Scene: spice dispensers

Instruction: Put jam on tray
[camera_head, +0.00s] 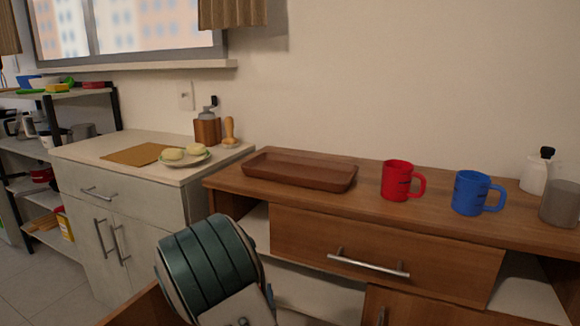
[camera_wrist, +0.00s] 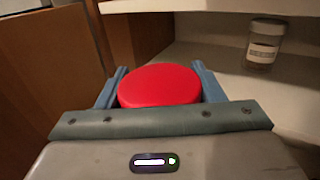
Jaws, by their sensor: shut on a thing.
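The brown wooden tray (camera_head: 300,171) lies empty on the wooden counter in the head view. In the wrist view, my gripper (camera_wrist: 159,76) is shut on a round thing with a red lid (camera_wrist: 160,86), likely the jam jar. One finger is on each side of it, and only its red top shows clearly. The hold is low, beside a cabinet shelf. In the head view my arm reaches down in front of the counter, and the gripper and jar are out of sight.
A glass jar (camera_wrist: 265,45) with a pale label stands on the cabinet shelf (camera_wrist: 225,65) at the right. On the wooden counter (camera_head: 430,217), a red mug (camera_head: 397,180) and a blue mug (camera_head: 470,192) stand right of the tray. An open cabinet door (camera_head: 150,308) is at lower left.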

